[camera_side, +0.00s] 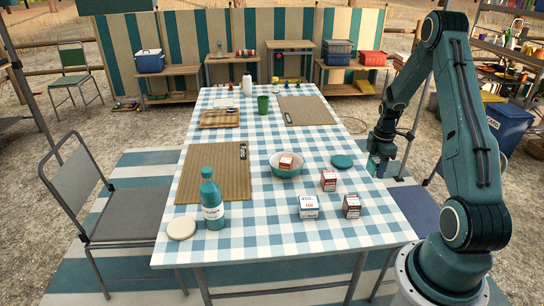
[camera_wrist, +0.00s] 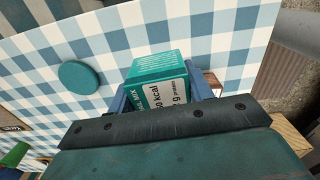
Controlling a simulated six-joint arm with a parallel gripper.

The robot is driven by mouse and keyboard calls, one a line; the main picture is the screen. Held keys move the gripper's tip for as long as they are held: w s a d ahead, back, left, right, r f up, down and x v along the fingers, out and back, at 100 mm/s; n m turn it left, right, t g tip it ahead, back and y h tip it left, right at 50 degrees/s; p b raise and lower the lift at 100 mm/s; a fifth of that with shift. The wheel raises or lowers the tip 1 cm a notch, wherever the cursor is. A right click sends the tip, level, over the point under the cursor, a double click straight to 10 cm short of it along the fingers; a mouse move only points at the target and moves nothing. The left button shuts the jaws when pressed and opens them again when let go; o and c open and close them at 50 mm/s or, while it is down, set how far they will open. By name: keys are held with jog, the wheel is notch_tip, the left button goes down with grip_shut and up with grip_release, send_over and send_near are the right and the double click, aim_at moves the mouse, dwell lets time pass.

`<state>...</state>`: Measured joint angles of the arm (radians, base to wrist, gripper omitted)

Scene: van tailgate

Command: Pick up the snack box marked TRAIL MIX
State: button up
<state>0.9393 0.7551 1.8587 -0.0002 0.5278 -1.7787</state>
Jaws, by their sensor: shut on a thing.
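The box has a teal top and a side with a white panel reading "kcal". Letters like "MIX" show on that side; the rest of the name is hidden. In the side view the held box is hard to tell from my teal gripper.
On the checked table stand a red box (camera_side: 328,181), a white box (camera_side: 309,207) and a brown-red box (camera_side: 352,206). A teal disc (camera_side: 342,161) lies nearby. A bottle (camera_side: 212,205) stands at the front left.

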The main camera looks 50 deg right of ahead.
aim_at(378, 159)
notch_tip(378, 159, up, 10)
jog(key=shift+r, duration=0.15)
dwell(0.8)
